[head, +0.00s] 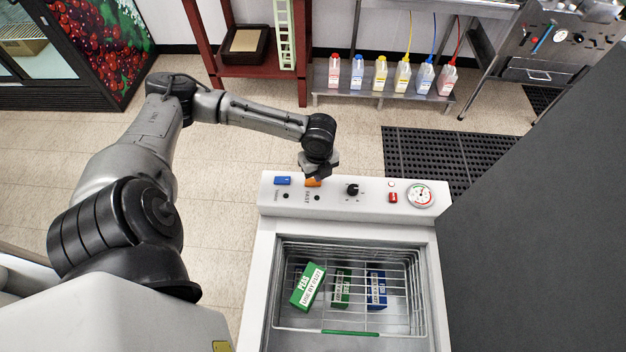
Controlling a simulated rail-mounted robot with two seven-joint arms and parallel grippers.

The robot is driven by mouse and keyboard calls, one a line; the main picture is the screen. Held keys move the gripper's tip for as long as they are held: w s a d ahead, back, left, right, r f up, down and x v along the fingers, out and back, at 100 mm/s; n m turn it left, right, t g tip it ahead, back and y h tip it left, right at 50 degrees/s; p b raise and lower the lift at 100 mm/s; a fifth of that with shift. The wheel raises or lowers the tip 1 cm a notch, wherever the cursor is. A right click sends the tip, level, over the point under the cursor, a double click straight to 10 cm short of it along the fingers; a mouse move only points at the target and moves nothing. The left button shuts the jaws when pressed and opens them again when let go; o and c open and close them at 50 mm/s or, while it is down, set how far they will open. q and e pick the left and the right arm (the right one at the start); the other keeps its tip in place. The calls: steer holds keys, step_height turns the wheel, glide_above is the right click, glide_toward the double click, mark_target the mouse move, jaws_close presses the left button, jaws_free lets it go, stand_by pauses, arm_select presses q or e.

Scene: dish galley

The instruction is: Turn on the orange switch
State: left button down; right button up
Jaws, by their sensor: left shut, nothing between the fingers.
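The orange switch (313,183) sits on the white control panel (375,212) along the back of the white appliance. It is partly hidden by my left gripper (314,177), which points down right over it with its fingers shut and empty. The fingertips are at or very close to the switch; I cannot tell whether they touch it. Whether the switch is on or off cannot be made out. My right gripper is not in view.
Left of the orange switch is a blue switch (282,181). To its right are a black knob (352,190), a red switch (393,198) and a round gauge (419,195). In front, a wire basket (405,290) holds green and blue boxes. A dark grey surface (540,220) stands at the right.

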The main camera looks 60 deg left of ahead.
arm_select(q)
steer(key=shift+f, duration=0.5)
stand_by(0.5)
steer(key=shift+f, duration=0.5)
steer(key=shift+f+b, duration=0.3)
steer(key=shift+f, duration=0.05)
stand_by(0.3)
steer(key=shift+r, duration=0.1)
steer(key=shift+r+p, duration=0.85)
steer(key=shift+p, duration=0.3)
step_height(320, 180, up, 3)
steer(key=p, duration=0.4)
steer(key=shift+r+p, duration=1.1)
steer(key=shift+p, duration=0.2)
